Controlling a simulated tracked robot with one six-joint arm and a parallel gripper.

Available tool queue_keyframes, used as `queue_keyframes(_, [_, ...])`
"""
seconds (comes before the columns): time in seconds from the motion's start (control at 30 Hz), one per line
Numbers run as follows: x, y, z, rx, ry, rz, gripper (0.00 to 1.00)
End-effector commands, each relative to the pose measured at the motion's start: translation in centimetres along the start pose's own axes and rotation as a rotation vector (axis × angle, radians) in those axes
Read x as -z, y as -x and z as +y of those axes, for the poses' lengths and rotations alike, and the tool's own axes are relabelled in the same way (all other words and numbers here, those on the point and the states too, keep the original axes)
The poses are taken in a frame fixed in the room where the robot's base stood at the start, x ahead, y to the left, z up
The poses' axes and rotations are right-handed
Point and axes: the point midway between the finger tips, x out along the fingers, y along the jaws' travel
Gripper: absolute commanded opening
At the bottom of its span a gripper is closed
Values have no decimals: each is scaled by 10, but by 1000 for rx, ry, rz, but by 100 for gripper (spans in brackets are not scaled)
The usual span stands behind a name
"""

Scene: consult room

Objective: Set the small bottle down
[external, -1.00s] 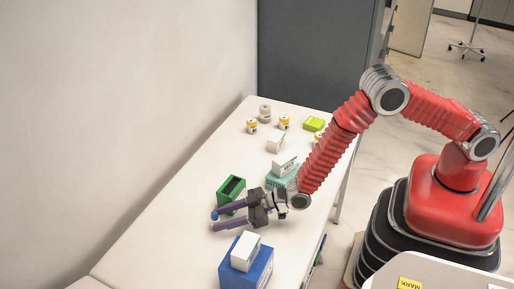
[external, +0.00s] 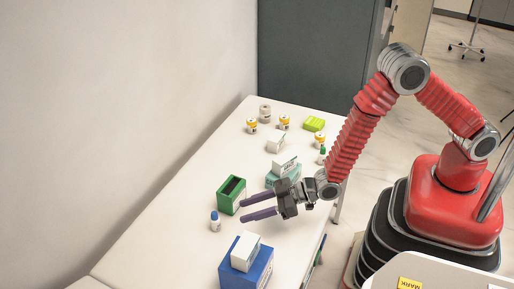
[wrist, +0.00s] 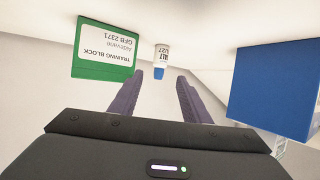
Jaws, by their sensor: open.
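The small bottle (external: 215,222), white with a blue cap, stands upright on the white table in the external view, left of my gripper. It also shows in the wrist view (wrist: 161,62), beyond the fingertips and between their lines. My gripper (external: 243,218) is open and empty, its two purple fingers pointing at the bottle with a clear gap to it. In the wrist view my gripper (wrist: 158,78) also shows nothing between its fingers.
A green box (external: 231,195) stands close behind the bottle. A blue box (external: 246,267) with a white box (external: 245,252) on top stands in front. Several more bottles and boxes stand farther back. The table (external: 160,235) is bare to the left.

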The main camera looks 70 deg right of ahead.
Motion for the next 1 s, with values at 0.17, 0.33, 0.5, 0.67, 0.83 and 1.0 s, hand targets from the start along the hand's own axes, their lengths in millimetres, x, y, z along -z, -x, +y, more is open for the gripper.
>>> queue_keyframes(0.17, [0, 20, 0, 0, 0, 0, 43])
queue_keyframes(0.33, [0, 27, 0, 0, 0, 0, 43])
queue_keyframes(0.5, [0, 27, 0, 0, 0, 0, 43])
queue_keyframes(0.67, [0, 26, 0, 0, 0, 0, 43])
queue_keyframes(0.83, [0, 26, 0, 0, 0, 0, 43])
queue_keyframes(1.0, [0, 26, 0, 0, 0, 0, 43])
